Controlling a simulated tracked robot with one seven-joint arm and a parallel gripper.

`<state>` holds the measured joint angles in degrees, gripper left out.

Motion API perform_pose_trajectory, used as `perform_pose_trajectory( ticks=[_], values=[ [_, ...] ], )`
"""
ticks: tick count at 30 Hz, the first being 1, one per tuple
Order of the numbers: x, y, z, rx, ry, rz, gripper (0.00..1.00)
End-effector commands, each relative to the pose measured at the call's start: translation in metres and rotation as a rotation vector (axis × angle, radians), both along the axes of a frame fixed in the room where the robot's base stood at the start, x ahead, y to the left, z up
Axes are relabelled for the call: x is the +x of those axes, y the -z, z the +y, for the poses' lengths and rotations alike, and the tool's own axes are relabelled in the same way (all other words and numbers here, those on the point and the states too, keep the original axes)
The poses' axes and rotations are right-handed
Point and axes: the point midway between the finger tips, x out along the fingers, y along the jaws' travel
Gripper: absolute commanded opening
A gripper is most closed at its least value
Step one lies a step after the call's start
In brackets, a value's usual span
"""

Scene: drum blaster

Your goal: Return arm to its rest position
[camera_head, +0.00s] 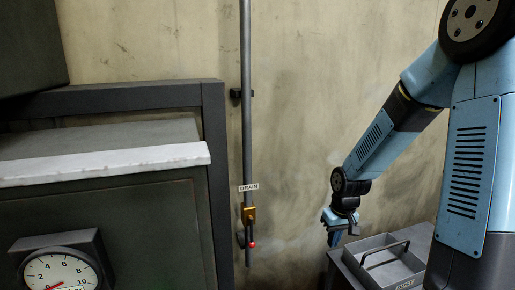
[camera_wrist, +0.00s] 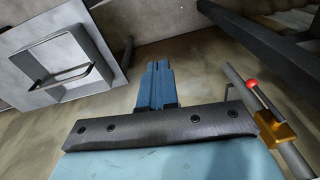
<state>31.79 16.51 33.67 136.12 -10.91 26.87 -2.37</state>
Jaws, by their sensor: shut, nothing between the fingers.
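My arm reaches down from the right side of the head view, in light blue and black segments. My gripper (camera_head: 334,238) hangs at its end, in front of the wall and just left of a grey tray. In the wrist view, my gripper's blue fingers (camera_wrist: 156,78) lie together with nothing between them. They point out over bare floor or wall; I cannot tell which. The gripper appears apart from the tray and from the drain pipe.
A grey tray (camera_head: 403,273) with a dark handle stands on a grey stand at lower right. A vertical pipe (camera_head: 246,130) with a "DRAIN" label, brass valve (camera_head: 249,214) and red knob (camera_head: 252,245) runs down the wall. A grey cabinet with a dial gauge (camera_head: 60,275) stands left.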

Motion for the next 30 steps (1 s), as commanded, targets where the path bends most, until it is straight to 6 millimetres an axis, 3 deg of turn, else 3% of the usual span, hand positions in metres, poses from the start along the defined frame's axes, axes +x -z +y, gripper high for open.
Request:
perform_pose_trajectory(
  ticks=[17,30],
  values=[
    [-0.050,-0.127,-0.009,-0.168,0.092,-0.141,0.00],
    [-0.114,-0.211,-0.005,-0.157,0.171,-0.282,0.00]
  ],
)
